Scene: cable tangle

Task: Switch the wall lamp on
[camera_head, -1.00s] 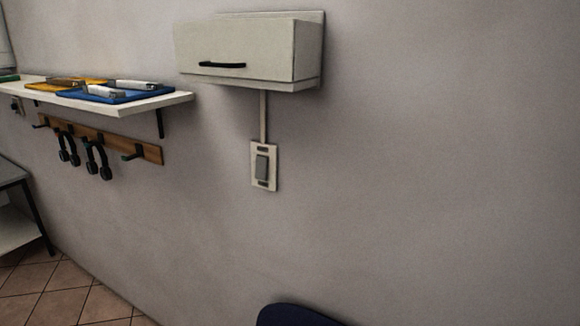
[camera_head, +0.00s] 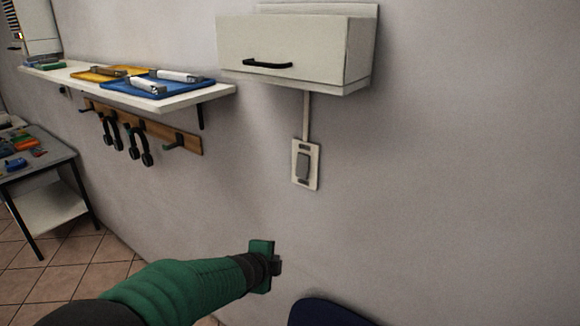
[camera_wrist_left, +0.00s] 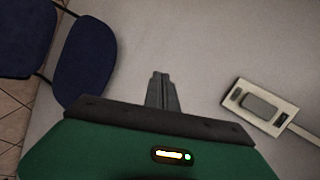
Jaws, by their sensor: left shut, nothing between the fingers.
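A wall switch (camera_head: 305,165) with a grey rocker on a pale plate is mounted on the wall below a white box-like cabinet, joined to it by a thin vertical conduit. The switch also shows at the right in the left wrist view (camera_wrist_left: 261,106). My left gripper (camera_head: 277,265) is below and slightly left of the switch, apart from it. In the left wrist view its fingers (camera_wrist_left: 161,77) are shut and empty, left of the switch. My right gripper is not in view. No lit wall lamp can be made out.
The white cabinet (camera_head: 292,48) with a black handle juts out above the switch. A white shelf (camera_head: 215,92) with trays and a hook rail (camera_head: 190,143) with headphones are at the left. A dark blue chair (camera_head: 325,313) stands below. The wall right of the switch is bare.

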